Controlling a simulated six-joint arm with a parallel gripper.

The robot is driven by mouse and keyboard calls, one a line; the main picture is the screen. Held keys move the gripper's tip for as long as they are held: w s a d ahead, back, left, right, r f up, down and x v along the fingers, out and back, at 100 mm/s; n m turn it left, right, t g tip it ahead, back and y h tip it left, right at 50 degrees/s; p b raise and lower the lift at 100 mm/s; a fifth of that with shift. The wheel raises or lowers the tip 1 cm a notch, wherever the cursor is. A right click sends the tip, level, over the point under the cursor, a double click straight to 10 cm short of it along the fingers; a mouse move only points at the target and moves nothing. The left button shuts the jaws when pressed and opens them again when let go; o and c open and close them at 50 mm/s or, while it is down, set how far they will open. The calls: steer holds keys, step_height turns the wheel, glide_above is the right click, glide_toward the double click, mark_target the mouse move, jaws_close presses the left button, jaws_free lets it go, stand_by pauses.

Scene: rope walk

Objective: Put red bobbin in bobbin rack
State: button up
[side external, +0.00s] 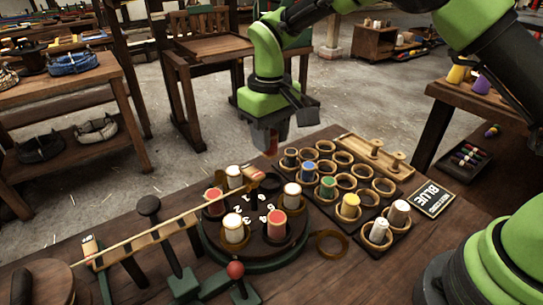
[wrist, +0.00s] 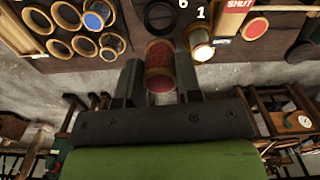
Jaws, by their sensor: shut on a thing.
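My gripper (side external: 270,138) is shut on a red bobbin (wrist: 160,67) and holds it in the air past the far edge of the work table. In the wrist view the bobbin sits between the two fingers, its tan rim showing. In the side view the gripper hides most of it. The bobbin rack (side external: 329,220), a dark board with rows of tan rings, lies to the right and nearer the side camera. Blue, green, yellow and white bobbins stand in some rings; several others are empty. The rack also shows at the upper left of the wrist view (wrist: 75,30).
A round turntable (side external: 256,243) left of the rack carries red and white bobbins. A wooden peg tray (side external: 352,152) lies behind the rack. A red-knobbed lever (side external: 235,270) rises in front.

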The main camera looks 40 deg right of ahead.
steer(key=d, duration=0.6)
steer(key=n, duration=0.1)
glide_above(325, 171)
steer(key=f, duration=0.2)
step_height(325, 171, down, 5)
steer(key=shift+d+f, duration=0.15)
steer(key=shift+f, duration=2.15)
steer(key=shift+f, duration=0.15)
steer(key=o, duration=0.9)
